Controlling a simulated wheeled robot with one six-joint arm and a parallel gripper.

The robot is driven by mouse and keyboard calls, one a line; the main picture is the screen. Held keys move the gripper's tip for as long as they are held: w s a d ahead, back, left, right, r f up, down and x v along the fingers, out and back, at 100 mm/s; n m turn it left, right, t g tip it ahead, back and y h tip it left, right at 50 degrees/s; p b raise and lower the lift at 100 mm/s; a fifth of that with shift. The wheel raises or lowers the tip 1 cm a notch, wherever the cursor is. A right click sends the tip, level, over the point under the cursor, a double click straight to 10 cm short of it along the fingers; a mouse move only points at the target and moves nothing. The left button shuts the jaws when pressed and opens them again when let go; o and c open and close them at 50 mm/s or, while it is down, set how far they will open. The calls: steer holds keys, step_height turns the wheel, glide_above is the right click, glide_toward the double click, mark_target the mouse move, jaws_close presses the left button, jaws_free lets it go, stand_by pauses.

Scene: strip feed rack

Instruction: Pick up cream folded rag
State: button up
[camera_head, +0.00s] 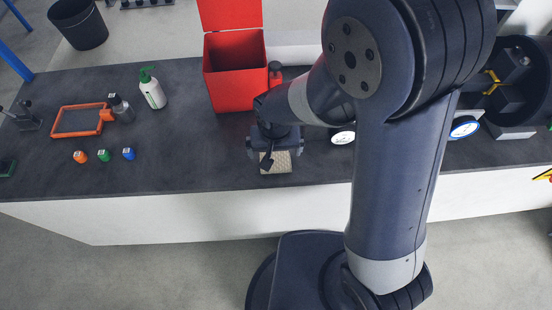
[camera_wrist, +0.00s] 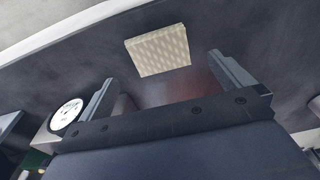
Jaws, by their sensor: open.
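The cream folded rag (camera_head: 278,163) lies on the dark bench top close to its front edge, in the head view. In the wrist view the rag (camera_wrist: 158,50) is a pale patterned square beyond my fingertips, between the lines of the two fingers. My gripper (camera_head: 270,158) is just above the rag in the head view and hides part of it. In the wrist view my gripper (camera_wrist: 172,74) has its two fingers spread wide with nothing between them. The rag appears apart from both fingers.
An open red bin (camera_head: 235,85) stands behind my gripper. A white-faced dial (camera_head: 342,137) is to its right, also seen in the wrist view (camera_wrist: 66,115). Bench between is clear.

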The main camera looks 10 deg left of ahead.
mark_target(276, 160)
steer(key=shift+w+f+p, duration=0.25)
steer(key=shift+f+p, duration=0.05)
steer(key=shift+f, duration=1.1)
steer(key=shift+w+f+p, duration=0.2)
steer(key=shift+f+p, duration=0.05)
steer(key=shift+f, duration=1.15)
steer(key=shift+c, duration=0.3)
steer(key=c, duration=0.8)
steer(key=shift+r, duration=0.1)
steer(key=shift+c, duration=0.2)
step_height(276, 160, up, 10)
steer(key=shift+b, duration=0.4)
